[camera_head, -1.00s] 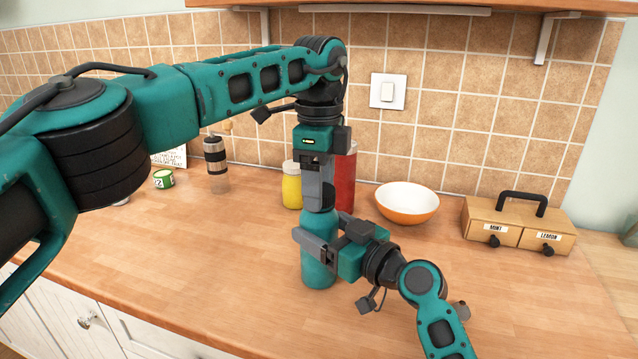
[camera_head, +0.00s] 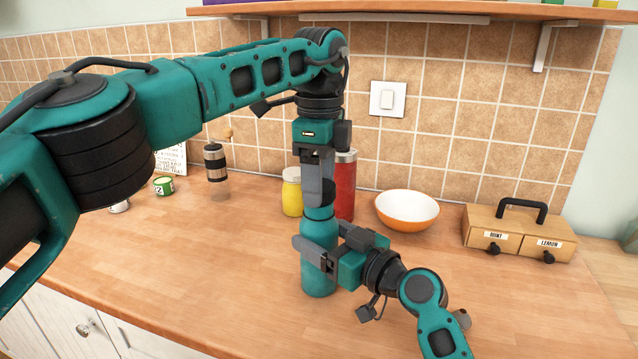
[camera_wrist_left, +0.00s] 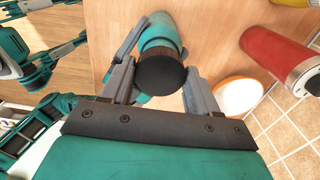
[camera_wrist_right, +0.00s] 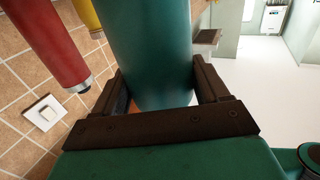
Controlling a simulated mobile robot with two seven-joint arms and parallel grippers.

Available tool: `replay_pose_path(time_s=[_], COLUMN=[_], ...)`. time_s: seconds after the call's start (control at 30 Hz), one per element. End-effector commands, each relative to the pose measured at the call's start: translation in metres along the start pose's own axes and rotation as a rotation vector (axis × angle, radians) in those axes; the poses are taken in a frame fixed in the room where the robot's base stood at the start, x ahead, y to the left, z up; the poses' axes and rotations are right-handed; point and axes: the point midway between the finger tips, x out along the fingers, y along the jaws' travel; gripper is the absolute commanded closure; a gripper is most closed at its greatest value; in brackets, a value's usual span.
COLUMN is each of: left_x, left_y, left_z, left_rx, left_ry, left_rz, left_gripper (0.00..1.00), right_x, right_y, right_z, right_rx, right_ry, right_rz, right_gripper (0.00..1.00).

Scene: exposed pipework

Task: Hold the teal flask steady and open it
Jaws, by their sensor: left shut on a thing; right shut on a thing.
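The teal flask (camera_head: 318,280) stands upright on the counter near the middle of the head view. My right gripper (camera_head: 322,257) is shut around its body from the right; the right wrist view shows the teal body (camera_wrist_right: 150,50) between the fingers. My left gripper (camera_head: 319,195) points down from above and is shut on the flask's dark cap. The left wrist view shows the round black cap (camera_wrist_left: 161,74) between the fingers, with the teal body behind it. The fingers hide part of the cap, and I cannot tell whether it is clear of the neck.
A yellow jar (camera_head: 291,195) and a red canister (camera_head: 345,190) stand close behind the flask. A white-and-orange bowl (camera_head: 407,211) and a two-drawer box (camera_head: 520,235) are to the right. A grinder (camera_head: 216,165) and green can (camera_head: 163,186) are left. The front-left counter is clear.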

Motion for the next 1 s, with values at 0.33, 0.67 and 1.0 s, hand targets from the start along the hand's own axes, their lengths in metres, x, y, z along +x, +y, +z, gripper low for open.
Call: replay_pose_path(time_s=[0.33,0.67,1.0], left_x=[-0.008,-0.04,-0.04], left_y=[0.0,0.0,0.0], left_z=[0.0,0.0,0.0], left_rx=[-0.002,-0.001,-0.001], left_ry=[0.0,0.0,0.001], left_rz=[-0.002,-0.001,0.0], left_gripper=[0.77,0.77,0.77], right_x=[0.0,0.0,0.0], right_y=[0.0,0.0,0.0], right_z=[0.001,0.001,0.001], right_rx=[-0.001,-0.001,0.0], right_ry=[-0.001,-0.001,-0.001], right_rz=[0.001,0.0,0.0], right_gripper=[1.0,1.0,0.13])
